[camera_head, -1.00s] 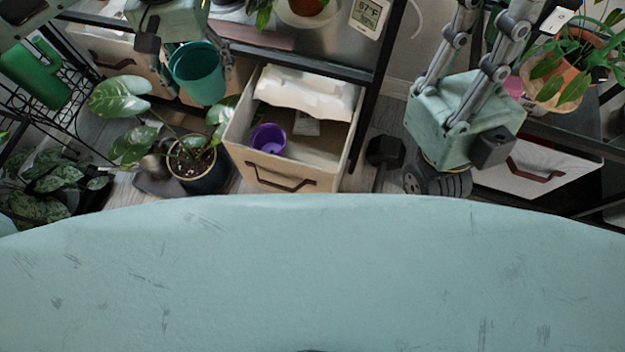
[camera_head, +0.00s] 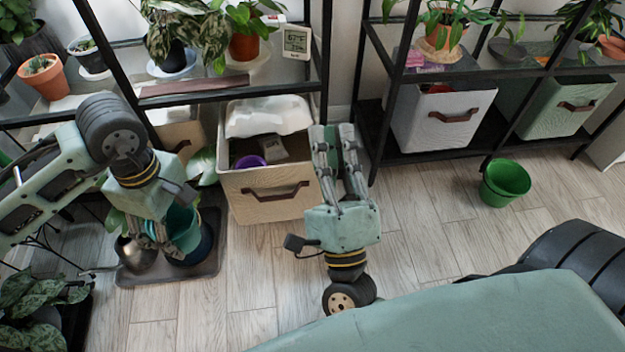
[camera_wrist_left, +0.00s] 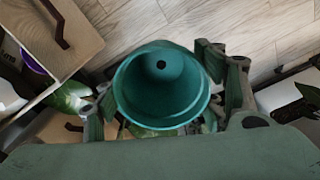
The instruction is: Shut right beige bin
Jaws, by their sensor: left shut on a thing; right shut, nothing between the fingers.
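The right beige bin (camera_head: 268,200) stands pulled out of the left shelf, with its open top showing. A purple pot (camera_head: 249,162) and a white bag (camera_head: 268,116) are in it. My right gripper (camera_head: 337,143) is shut and empty beside the bin's right side; whether it touches the bin is unclear. My left gripper (camera_head: 165,232) is shut on a teal pot (camera_head: 185,229), left of the bin and low over a dark mat. The teal pot also shows in the left wrist view (camera_wrist_left: 160,85), between the fingers. The bin's front and handle (camera_wrist_left: 62,35) appear there at upper left.
Another beige bin (camera_head: 178,136) is in the shelf to the left, partly hidden by my left arm. A metal watering can (camera_head: 137,256) is on the dark mat (camera_head: 205,268). The floor before the bin is clear.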

